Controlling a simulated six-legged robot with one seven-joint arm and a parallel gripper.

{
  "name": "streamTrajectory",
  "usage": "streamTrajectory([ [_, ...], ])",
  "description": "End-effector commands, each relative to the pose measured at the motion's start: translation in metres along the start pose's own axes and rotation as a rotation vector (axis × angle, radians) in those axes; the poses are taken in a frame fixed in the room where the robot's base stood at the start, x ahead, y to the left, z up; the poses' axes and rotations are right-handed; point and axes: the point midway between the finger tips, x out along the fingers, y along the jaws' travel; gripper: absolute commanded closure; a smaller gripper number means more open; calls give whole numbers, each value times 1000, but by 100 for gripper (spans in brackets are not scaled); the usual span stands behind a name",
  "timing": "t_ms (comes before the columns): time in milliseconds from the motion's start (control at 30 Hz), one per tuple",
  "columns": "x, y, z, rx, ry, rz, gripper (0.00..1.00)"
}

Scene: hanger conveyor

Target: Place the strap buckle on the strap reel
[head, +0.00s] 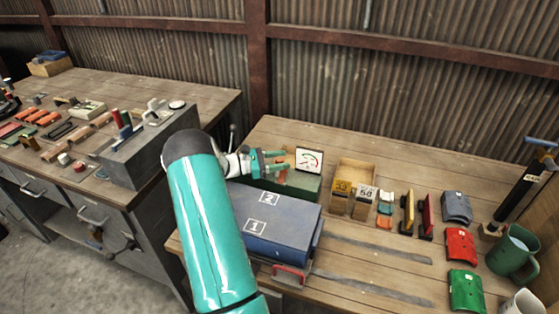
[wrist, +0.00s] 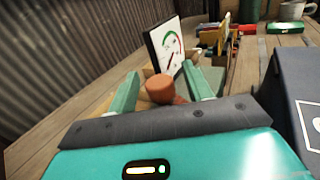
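My gripper (head: 272,161) is over the green box (head: 290,188), close to the white gauge (head: 309,160). In the wrist view my gripper (wrist: 163,88) has its two teal fingers apart. A reddish-brown round-topped piece (wrist: 160,88) shows between them, with space on both sides; I cannot tell how far beyond the fingertips it is. The gauge (wrist: 167,45) stands tilted just behind it. I cannot pick out with certainty which thing is the strap buckle or the strap reel. My arm hides part of the bench.
A blue case (head: 268,225) marked 1 and 2 lies in front of the green box. To the right are a wooden tray (head: 355,172), a red piece (head: 461,246), a green piece (head: 466,290) and a green mug (head: 512,253). A grey block (head: 140,150) stands on the left bench.

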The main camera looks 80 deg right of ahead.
Motion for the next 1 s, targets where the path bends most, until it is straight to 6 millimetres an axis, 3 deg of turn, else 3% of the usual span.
streamTrajectory([
  [367, -6, 0, 2, 0, 0, 2, 50],
  [800, -92, 0, 2, 0, 0, 4, 50],
  [1000, -116, 0, 2, 1, 0, 2, 50],
])
